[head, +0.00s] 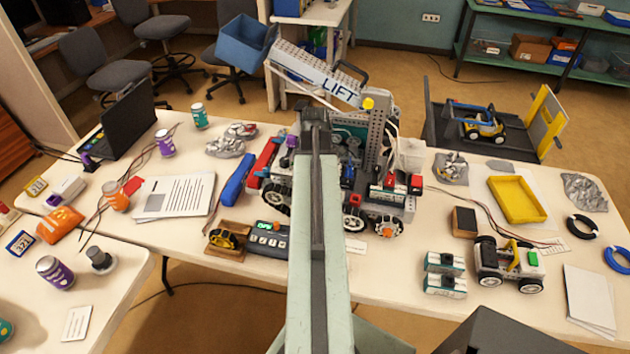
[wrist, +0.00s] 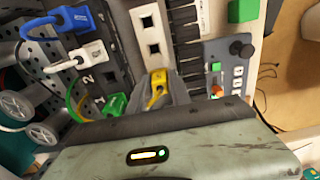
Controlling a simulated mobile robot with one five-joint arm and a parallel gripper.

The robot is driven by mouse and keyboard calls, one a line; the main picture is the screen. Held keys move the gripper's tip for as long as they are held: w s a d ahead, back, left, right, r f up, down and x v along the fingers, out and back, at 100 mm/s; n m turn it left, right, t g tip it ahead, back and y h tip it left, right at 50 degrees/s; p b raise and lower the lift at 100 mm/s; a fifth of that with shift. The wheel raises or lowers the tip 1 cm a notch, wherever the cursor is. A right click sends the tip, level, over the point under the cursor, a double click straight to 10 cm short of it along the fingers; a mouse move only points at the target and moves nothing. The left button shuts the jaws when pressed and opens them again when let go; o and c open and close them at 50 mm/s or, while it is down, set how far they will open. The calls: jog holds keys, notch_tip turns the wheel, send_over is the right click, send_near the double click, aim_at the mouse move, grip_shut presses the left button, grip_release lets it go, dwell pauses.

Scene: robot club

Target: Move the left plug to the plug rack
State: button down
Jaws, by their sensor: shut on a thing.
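In the wrist view my gripper (wrist: 160,88) is shut on a yellow plug (wrist: 157,82). The plug is at the near end of a pale strip with dark square holes (wrist: 142,33), apparently the plug rack. I cannot tell whether the plug sits in a hole or is above it. Beside the strip is a dark numbered panel (wrist: 87,74) with a blue plug (wrist: 72,18), a white plug (wrist: 88,53) and a green plug (wrist: 114,103). In the head view my own arm hides the gripper and the plugs.
A control panel with a black knob (wrist: 240,48) lies right of the strip. In the head view a wheeled robot with a LIFT ramp (head: 325,78) stands behind my arm. A yellow tray (head: 517,199) and a small wheeled car (head: 508,264) are to the right.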

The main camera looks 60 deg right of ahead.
jog(key=shift+f+b, duration=0.45)
dwell(0.6)
jog(key=c, duration=1.1)
grip_release()
notch_tip(320, 180, up, 7)
jog(key=p, duration=0.7)
jog(key=shift+r, duration=0.1)
